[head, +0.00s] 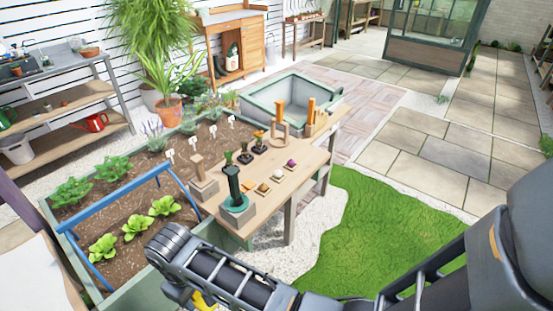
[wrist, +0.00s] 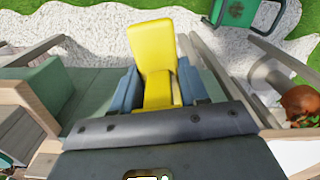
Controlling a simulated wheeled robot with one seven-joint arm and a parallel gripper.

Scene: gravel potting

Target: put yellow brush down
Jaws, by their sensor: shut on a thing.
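The yellow brush (wrist: 152,45) is in my gripper (wrist: 157,90), between its two blue-grey fingers. The brush's broad yellow end points away from the wrist, and its other end is hidden by the gripper body. In the head view, a small yellow patch (head: 204,301) shows under my arm at the bottom edge, probably the brush. My fingers are hidden there. The wooden potting table (head: 300,186) stands beyond my arm, to the upper right of the yellow patch.
A planter bed (head: 132,215) with a blue handle (head: 110,205) is left. Grass (head: 375,230) is right. The wrist view shows a green container (wrist: 237,14) and a terracotta pot (wrist: 300,103).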

